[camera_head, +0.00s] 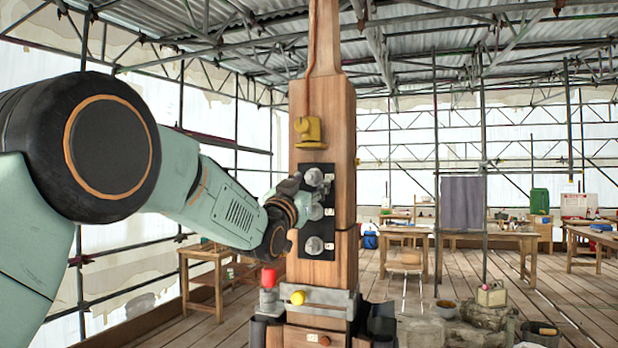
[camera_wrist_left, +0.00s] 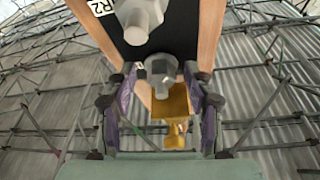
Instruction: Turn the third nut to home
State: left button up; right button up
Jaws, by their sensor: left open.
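A black plate (camera_head: 330,228) on the wooden post carries three grey nuts: a top nut (camera_head: 314,177), a middle nut (camera_head: 316,212) and a bottom nut (camera_head: 314,245). My left gripper (camera_head: 297,186) is at the top nut, coming from the left. In the left wrist view, which looks upside down, the open fingers (camera_wrist_left: 161,90) stand on either side of the top nut (camera_wrist_left: 161,68). Whether they touch it I cannot tell. The middle nut (camera_wrist_left: 140,18) shows beyond, beside a label reading R2 (camera_wrist_left: 102,7). My right gripper is not in view.
A brass fitting (camera_head: 308,132) with a pipe sits on the post (camera_head: 345,110) above the plate; it also shows in the left wrist view (camera_wrist_left: 177,106). A grey ledge with a red knob (camera_head: 269,278) and a yellow knob (camera_head: 298,297) is below. Workbenches (camera_head: 490,240) stand behind.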

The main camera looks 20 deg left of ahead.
pick_arm(q)
jog(key=shift+w+d+r, duration=0.1)
jog(key=shift+w, duration=0.2)
jog(key=shift+s+a+r, duration=0.25)
jog(key=shift+s+r, duration=0.1)
jog(key=shift+s, duration=0.35)
jog(key=shift+c, duration=0.8)
jog(key=shift+w+d+f, duration=0.2)
jog(key=shift+w+f, duration=0.15)
jog(key=shift+w, duration=0.35)
jog(key=c, duration=0.5)
jog(key=shift+s+a, duration=0.1)
grip_shut()
